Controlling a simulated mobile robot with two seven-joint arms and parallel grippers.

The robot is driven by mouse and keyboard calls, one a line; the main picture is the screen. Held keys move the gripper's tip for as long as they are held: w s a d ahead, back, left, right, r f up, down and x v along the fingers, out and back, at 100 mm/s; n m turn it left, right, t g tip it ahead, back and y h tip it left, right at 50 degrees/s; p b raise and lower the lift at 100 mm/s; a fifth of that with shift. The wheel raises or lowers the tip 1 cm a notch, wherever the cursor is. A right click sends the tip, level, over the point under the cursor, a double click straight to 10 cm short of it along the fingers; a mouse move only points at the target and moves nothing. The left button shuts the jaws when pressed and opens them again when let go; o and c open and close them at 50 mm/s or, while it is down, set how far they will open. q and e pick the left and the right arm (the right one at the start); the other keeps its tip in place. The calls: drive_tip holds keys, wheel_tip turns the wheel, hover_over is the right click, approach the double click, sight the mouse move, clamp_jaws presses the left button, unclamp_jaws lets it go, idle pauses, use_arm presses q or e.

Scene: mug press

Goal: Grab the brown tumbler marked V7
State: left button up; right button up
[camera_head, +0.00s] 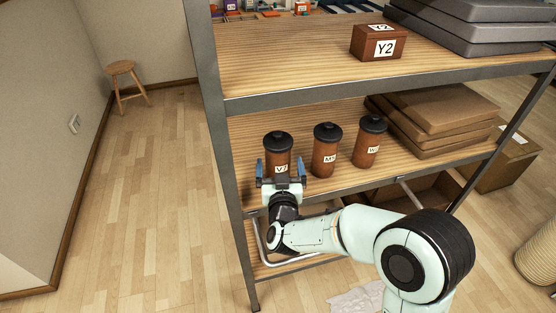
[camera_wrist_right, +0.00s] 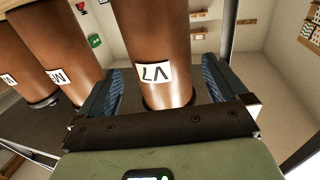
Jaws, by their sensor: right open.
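The brown tumbler marked V7 (camera_head: 277,150) stands upright with a black lid on the middle shelf, leftmost of three alike tumblers. My right gripper (camera_head: 280,173) is open at its front, with one blue-padded finger on each side of it. In the right wrist view the V7 tumbler (camera_wrist_right: 158,50) rises between the two fingers (camera_wrist_right: 163,90), its label upside down. Gaps show between the tumbler and both fingers. My left gripper is not in view.
Two similar tumblers, one marked M9 or similar (camera_head: 325,155) and another (camera_head: 369,145), stand to the right. The upper shelf (camera_head: 290,75) holds a brown Y2 box (camera_head: 365,45). A metal post (camera_head: 215,110) stands left.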

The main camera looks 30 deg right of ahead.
drive_tip(key=x, duration=0.5)
drive_tip(key=shift+w+r+p, duration=0.25)
drive_tip(key=shift+w+p, duration=0.05)
drive_tip(key=shift+p, duration=0.1)
drive_tip(key=c, duration=1.2)
